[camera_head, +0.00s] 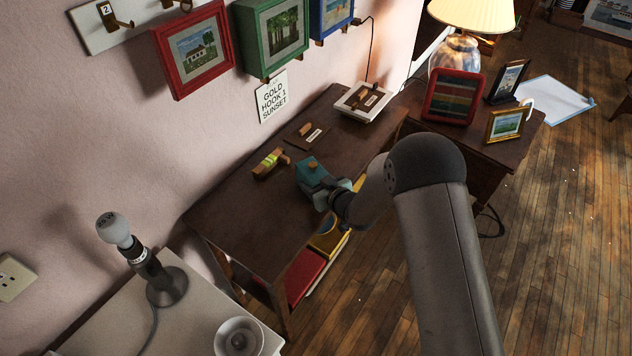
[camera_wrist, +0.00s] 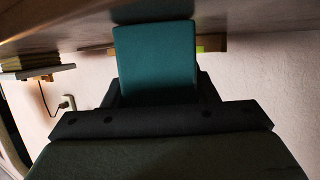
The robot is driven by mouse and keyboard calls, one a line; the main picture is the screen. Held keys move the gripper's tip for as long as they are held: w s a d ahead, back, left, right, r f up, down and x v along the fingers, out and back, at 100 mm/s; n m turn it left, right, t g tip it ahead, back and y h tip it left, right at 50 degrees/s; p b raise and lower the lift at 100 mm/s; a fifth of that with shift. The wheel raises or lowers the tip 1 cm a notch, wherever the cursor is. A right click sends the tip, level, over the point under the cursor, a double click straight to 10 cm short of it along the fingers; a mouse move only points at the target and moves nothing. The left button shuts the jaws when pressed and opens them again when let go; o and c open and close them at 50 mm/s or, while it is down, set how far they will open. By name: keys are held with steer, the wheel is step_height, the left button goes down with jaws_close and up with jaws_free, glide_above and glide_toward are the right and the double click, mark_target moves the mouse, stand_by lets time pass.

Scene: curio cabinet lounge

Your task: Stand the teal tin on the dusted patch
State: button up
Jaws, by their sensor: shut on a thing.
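The teal tin (camera_head: 311,171) is over the dark wooden table (camera_head: 235,205), near its front edge. My gripper (camera_head: 327,190) is shut on the tin, coming from the front right. In the wrist view the tin (camera_wrist: 155,62) fills the space between the dark jaws (camera_wrist: 158,95), and the table surface (camera_wrist: 60,25) runs along the top of the picture. I cannot tell whether the tin touches the table or hangs just above it. I cannot make out a dusted patch on the table; my gripper and the tin hide part of the top.
A wooden block with a yellow-green band (camera_head: 270,163) and a brown labelled card (camera_head: 307,136) lie behind the tin. A white tray (camera_head: 363,102) stands at the table's far end. Framed pictures (camera_head: 192,50) hang above. The table's near left part is clear.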

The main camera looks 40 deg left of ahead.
steer(key=o, duration=1.2)
steer(key=shift+f, duration=0.1)
steer(key=shift+c, duration=0.2)
steer(key=shift+r+p, duration=0.25)
steer(key=shift+p, duration=0.05)
steer(key=shift+s+d, duration=0.1)
steer(key=shift+d, duration=0.25)
steer(key=b+v, duration=0.2)
steer(key=v, duration=0.9)
steer(key=shift+d+r, duration=0.1)
steer(key=shift+d, duration=0.05)
